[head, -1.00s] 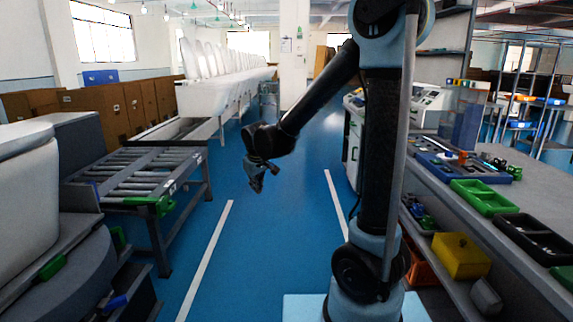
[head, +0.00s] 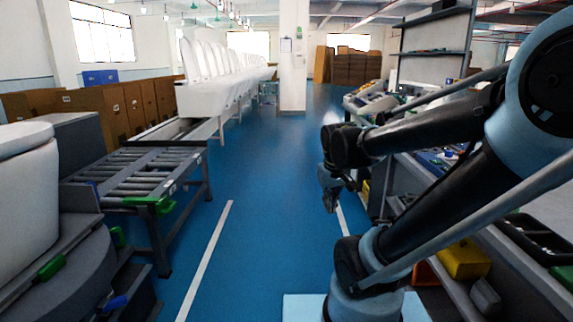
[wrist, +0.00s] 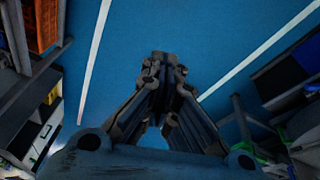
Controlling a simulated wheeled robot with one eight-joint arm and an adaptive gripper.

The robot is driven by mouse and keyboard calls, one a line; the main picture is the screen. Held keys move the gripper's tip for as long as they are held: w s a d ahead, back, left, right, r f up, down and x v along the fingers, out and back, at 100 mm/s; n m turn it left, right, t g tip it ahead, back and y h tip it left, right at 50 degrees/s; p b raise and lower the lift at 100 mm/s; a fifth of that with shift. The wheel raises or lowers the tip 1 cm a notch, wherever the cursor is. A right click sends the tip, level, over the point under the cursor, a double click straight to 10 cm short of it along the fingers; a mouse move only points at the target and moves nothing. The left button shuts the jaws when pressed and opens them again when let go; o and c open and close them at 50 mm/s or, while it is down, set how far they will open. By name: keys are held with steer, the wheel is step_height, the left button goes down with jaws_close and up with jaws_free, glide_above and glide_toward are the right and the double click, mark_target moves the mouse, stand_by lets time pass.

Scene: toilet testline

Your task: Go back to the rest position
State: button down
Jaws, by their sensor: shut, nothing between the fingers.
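My gripper (head: 331,203) hangs at the end of my arm in the head view, pointing down over the blue floor and just left of the right-hand workbench. It is shut and empty. In the wrist view my gripper (wrist: 165,62) shows its fingers together at the tips, with only blue floor beyond them. My arm is folded low, with its elbow out to the right over the bench. It hides part of the bench top.
A roller conveyor (head: 130,178) stands on the left, with a line of white toilets (head: 205,80) behind it. A yellow bin (head: 463,260) is on the bench's lower shelf. The blue aisle (head: 262,200) between conveyor and bench is clear.

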steer(key=s+d+f+m, duration=0.1)
steer(key=s+d+f, duration=0.1)
steer(key=s, duration=0.3)
steer(key=s+d+f+m, duration=0.1)
steer(key=s+d+f, duration=0.2)
steer(key=s, duration=0.2)
steer(key=shift+s+m+g, duration=0.25)
steer(key=shift+m+g, duration=0.15)
